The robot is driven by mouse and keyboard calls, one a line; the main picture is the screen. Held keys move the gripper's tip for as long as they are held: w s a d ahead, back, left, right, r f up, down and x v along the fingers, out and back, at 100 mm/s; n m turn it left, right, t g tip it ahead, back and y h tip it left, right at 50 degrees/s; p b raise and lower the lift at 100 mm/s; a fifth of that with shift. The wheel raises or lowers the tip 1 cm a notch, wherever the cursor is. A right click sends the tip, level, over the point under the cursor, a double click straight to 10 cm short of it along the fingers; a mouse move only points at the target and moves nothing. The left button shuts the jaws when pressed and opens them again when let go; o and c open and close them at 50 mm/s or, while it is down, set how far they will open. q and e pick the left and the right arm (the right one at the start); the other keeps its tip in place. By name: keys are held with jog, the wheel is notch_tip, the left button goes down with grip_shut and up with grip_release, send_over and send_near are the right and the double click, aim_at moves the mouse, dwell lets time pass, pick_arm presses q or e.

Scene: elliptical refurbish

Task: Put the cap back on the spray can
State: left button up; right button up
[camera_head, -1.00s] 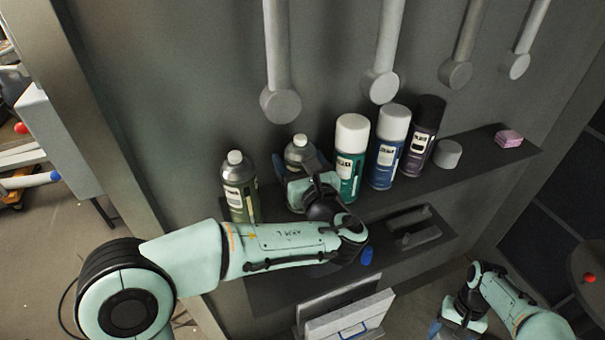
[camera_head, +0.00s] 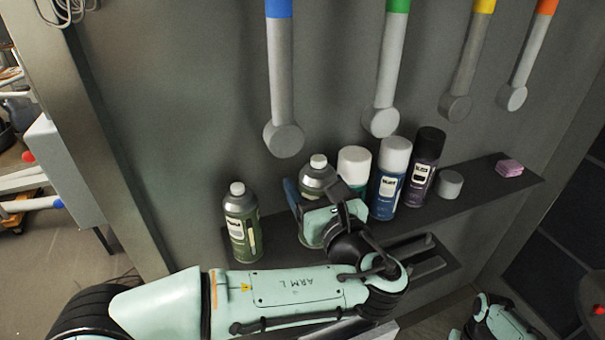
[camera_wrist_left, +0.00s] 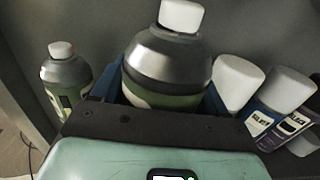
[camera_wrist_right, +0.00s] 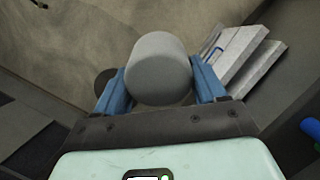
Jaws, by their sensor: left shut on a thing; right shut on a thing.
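An uncapped spray can (camera_head: 318,173) with a silver shoulder, green body and small white nozzle stands upright at the shelf. My left gripper (camera_wrist_left: 163,85) is shut around its upper body, one blue finger on each side; the gripper and wrist hide its lower part in the head view. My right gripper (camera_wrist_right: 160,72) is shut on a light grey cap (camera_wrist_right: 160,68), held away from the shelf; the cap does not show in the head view. Only part of my right arm (camera_head: 495,318) shows there, at the bottom right, apart from the can.
A second green can (camera_head: 241,222) stands to the left. White-capped cans (camera_head: 391,180) and a black-capped can (camera_head: 427,165) stand close on the right. A loose grey cap (camera_head: 450,184) and pink block (camera_head: 509,168) sit farther right on the shelf (camera_head: 478,190). Pipes hang above.

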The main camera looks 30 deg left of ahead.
pick_arm(q)
jog(key=b+v, duration=0.1)
jog(key=v, duration=1.2)
jog(key=o, duration=0.6)
jog(key=c, duration=0.9)
